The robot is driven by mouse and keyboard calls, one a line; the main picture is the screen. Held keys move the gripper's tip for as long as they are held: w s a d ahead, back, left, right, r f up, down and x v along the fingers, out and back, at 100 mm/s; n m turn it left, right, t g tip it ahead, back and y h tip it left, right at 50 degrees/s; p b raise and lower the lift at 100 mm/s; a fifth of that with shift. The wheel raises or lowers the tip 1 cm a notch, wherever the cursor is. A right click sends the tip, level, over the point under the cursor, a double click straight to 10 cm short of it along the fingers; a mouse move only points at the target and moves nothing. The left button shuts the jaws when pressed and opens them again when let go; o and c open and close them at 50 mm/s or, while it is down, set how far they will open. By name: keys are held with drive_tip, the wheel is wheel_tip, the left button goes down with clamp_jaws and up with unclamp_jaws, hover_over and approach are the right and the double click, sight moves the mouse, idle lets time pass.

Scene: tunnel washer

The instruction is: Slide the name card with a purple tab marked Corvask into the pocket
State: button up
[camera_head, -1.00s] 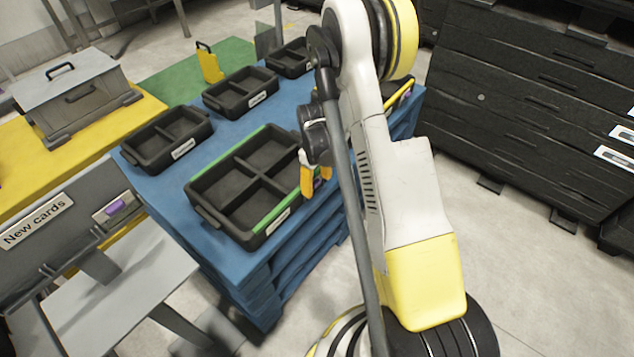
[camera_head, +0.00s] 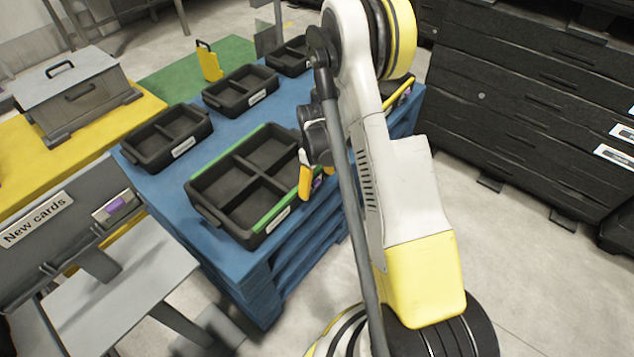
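The black tray (camera_head: 222,218) with green edge strips stands at the near corner of the blue pallet, a pale label (camera_head: 278,218) on its front wall. My gripper (camera_head: 316,182), with yellow fingers, is low beside that tray's right end. A small purple patch (camera_head: 317,184), likely the card's tab, shows between the fingers. The rest of that card and any pocket there are hidden or too small to make out, and no lettering is readable. I cannot tell whether the fingers grip it. Another purple-tabbed card (camera_head: 116,206) sits on the grey New cards board (camera_head: 72,212) at left.
More black trays (camera_head: 168,138) stand behind on the blue pallet (camera_head: 160,190). A grey lidded box (camera_head: 85,95) sits on a yellow surface at left. Black stacked crates (camera_head: 520,110) fill the right. Bare floor (camera_head: 530,270) lies between them and my arm.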

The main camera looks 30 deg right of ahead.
drive_tip(key=shift+r, duration=0.1)
wheel_tip(320, 180, up, 12)
drive_tip(key=shift+w+a, duration=0.15)
drive_tip(key=shift+w, duration=0.1)
drive_tip(key=s+a+r+m+t, duration=0.1)
drive_tip(key=a+r, duration=0.1)
drive_tip(key=r, duration=0.3)
drive_tip(key=s+a+r+t, duration=0.1)
drive_tip(key=s+a+r, duration=0.1)
drive_tip(key=a+r, duration=0.15)
drive_tip(key=s+a+r+m+t, duration=0.1)
drive_tip(key=s+a+r+t, duration=0.2)
drive_tip(key=s+a+r, duration=0.2)
drive_tip(key=s+a+r+m+t, duration=0.2)
drive_tip(key=s+a+r, duration=0.2)
drive_tip(key=s, duration=0.6)
drive_tip(key=shift+s+a+r+t, duration=0.2)
drive_tip(key=shift+a+r+t, duration=0.2)
drive_tip(key=shift+r, duration=0.55)
